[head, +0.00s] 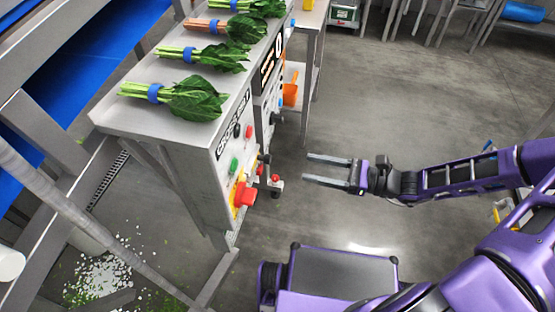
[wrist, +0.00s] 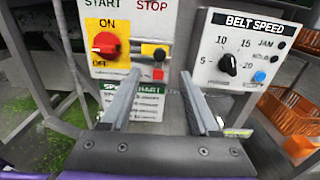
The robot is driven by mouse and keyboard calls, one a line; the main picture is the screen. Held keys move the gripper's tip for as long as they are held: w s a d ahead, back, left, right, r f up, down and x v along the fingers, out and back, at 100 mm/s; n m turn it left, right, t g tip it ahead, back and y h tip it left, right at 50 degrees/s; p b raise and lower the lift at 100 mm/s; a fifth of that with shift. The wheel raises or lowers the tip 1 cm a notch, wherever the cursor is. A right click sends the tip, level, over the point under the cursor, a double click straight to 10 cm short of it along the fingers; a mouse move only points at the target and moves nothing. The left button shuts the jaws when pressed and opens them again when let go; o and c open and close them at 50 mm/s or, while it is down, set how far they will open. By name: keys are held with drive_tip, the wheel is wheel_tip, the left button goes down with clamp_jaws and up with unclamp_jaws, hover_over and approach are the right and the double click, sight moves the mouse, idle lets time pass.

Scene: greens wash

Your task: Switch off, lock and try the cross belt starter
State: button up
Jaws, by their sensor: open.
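The cross belt starter (head: 237,160) is a light panel on the side of a steel bench, with a green and a red button. Below them is a red rotary switch (head: 244,195) on a yellow plate. In the wrist view the red switch (wrist: 106,44) sits between the ON and OFF marks; I cannot tell its exact setting. A small yellow-and-black item (wrist: 154,52) with red below it is right of the switch; I cannot tell whether it is a padlock. My gripper (head: 307,168) is open and empty, right of the panel, pointing at it; its fingers (wrist: 160,75) show apart.
A belt speed panel (wrist: 240,52) with a black dial is right of the starter. Orange crates (wrist: 290,112) stand farther right. Several bunches of greens (head: 188,97) lie on the bench top (head: 130,112). Green scraps (head: 100,280) lie on the floor at lower left. Open floor (head: 410,95) surrounds my arm.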

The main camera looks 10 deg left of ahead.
drive_tip(key=a, duration=0.9)
drive_tip(key=shift+w+a+b, duration=0.35)
drive_tip(key=shift+w+b, duration=0.05)
drive_tip(key=shift+c, duration=0.3)
clamp_jaws()
idle(0.5)
